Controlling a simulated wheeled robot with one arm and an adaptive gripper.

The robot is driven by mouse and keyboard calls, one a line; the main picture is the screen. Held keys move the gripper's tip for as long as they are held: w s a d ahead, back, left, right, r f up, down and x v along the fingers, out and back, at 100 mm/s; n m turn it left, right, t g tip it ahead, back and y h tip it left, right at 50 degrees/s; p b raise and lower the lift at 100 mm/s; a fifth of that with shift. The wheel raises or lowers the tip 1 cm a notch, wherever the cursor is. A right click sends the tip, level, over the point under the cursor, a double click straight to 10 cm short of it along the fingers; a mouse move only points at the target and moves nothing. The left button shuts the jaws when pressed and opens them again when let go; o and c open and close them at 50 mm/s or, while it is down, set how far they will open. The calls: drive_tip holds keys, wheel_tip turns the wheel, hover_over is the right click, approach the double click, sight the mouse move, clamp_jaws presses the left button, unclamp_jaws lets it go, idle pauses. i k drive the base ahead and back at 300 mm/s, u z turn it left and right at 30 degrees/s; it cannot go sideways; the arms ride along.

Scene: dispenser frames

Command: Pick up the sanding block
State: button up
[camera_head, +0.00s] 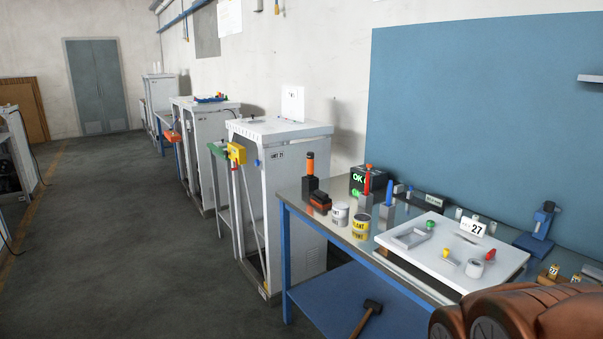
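I cannot clearly tell which object is the sanding block. One candidate is a small dark block with an orange-brown top (320,201) near the left front corner of the workbench, in front of an orange-handled tool in a dark holder (310,172). Other candidates are small brown blocks with yellow number tags (549,275) at the bench's right side. No gripper shows. A copper-coloured rounded part of my own arm fills the lower right corner and hides part of the bench there.
The metal workbench (300,208) has blue legs and a lower shelf (352,298) holding a hammer (366,314). On it stand two tins (361,226), an OK display (366,180) and a white board (420,262) with small parts. White cabinets (285,190) stand left; the grey floor is open.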

sight(322, 198)
drive_tip(key=u, duration=0.5)
drive_tip(key=i, duration=1.35)
drive_tip(key=u, duration=0.3)
drive_tip(key=i, duration=1.25)
drive_tip(key=z, duration=0.35)
